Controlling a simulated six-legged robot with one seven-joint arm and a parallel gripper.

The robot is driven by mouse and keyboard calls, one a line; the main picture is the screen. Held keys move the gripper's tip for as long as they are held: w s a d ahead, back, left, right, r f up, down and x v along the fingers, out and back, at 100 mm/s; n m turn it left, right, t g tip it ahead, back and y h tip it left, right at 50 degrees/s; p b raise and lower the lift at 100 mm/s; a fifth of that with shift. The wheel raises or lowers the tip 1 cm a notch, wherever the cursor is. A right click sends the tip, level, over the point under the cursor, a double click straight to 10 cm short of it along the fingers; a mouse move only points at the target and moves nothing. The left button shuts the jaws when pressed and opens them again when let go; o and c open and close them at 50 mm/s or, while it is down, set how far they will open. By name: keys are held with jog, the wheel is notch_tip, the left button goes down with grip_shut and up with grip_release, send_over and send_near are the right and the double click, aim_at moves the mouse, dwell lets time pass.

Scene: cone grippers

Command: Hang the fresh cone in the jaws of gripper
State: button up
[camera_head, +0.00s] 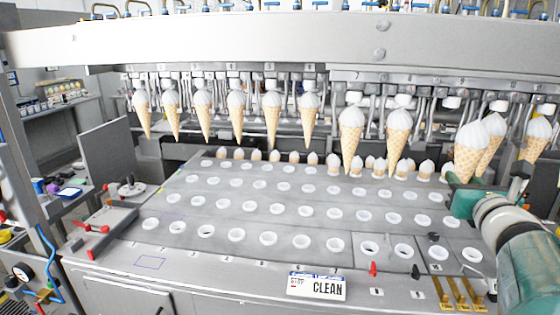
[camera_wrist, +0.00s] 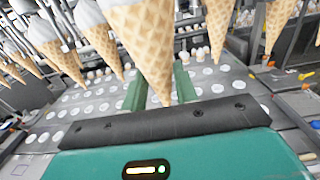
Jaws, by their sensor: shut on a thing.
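My teal gripper (camera_head: 462,192) is at the right of the head view, shut on a waffle cone (camera_head: 468,158) with a white top. The cone is upright, tip down. In the wrist view the cone (camera_wrist: 150,52) rises between the two green fingers of my gripper (camera_wrist: 160,92); its top is cut off. Several similar cones (camera_head: 273,120) hang in a row under the overhead machine's grippers (camera_head: 270,82). A white holder (camera_head: 451,102) without a cone shows above and left of my cone. Whether the held cone's top touches a holder cannot be told.
A grey plate (camera_head: 235,190) with rows of round white-rimmed holes lies below. Small white-topped pieces stand along its back. Another hanging cone (camera_head: 492,145) is close behind mine, and one (camera_head: 538,138) is to its right. A CLEAN sign (camera_head: 317,286) is at the front edge.

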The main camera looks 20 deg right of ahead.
jog(key=shift+x, duration=2.45)
jog(key=shift+w+d, duration=0.15)
jog(key=shift+x, duration=1.6)
jog(key=shift+w+d, duration=0.1)
jog(key=shift+x, duration=1.85)
jog(key=shift+f, duration=0.45)
jog(key=o, duration=0.8)
jog(key=shift+o, duration=0.4)
